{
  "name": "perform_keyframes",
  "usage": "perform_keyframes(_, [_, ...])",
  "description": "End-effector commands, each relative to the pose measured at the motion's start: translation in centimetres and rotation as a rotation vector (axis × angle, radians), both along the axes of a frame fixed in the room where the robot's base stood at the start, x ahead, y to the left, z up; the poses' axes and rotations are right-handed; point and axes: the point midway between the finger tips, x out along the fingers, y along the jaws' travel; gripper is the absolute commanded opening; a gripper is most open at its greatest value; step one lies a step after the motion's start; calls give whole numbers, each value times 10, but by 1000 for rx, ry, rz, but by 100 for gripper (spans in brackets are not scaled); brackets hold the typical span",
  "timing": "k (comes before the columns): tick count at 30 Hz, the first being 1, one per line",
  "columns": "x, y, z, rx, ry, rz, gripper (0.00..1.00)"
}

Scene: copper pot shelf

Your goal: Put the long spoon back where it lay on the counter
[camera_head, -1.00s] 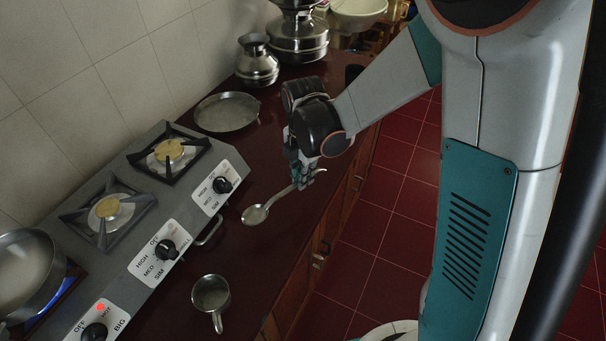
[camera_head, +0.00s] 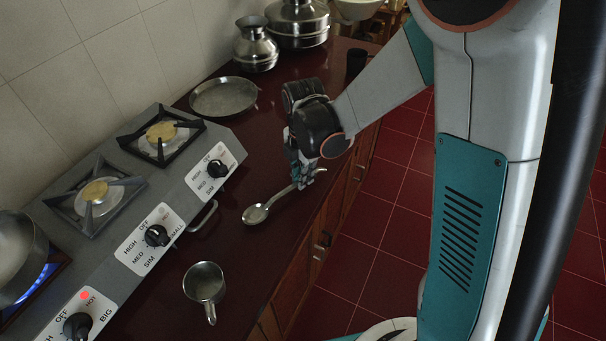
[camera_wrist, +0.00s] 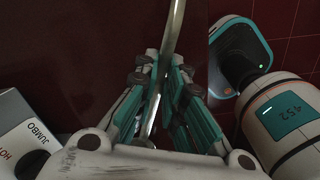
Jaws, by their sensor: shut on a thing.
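The long spoon (camera_head: 257,213) is a silvery metal spoon with a round bowl, over the dark red counter (camera_head: 235,250). My gripper (camera_head: 303,180) is shut on its handle near the end away from the bowl. In the wrist view the handle (camera_wrist: 176,28) runs between the fingers of my gripper (camera_wrist: 163,80). The bowl points to the lower left in the head view. It is low over the counter; I cannot tell whether it touches.
A small metal pot with a handle (camera_head: 205,282) stands on the counter in front. A shallow pan (camera_head: 224,97) and metal vessels (camera_head: 256,48) stand behind. The stove (camera_head: 130,215) is on the left, with a lit burner under a pan (camera_head: 18,262). The counter's edge is at right.

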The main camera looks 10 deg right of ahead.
Motion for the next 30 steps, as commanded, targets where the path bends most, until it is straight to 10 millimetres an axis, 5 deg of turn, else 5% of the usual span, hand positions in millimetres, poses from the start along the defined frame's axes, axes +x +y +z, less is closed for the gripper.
perform_keyframes(30, [0,0,-7,0,0,0,0])
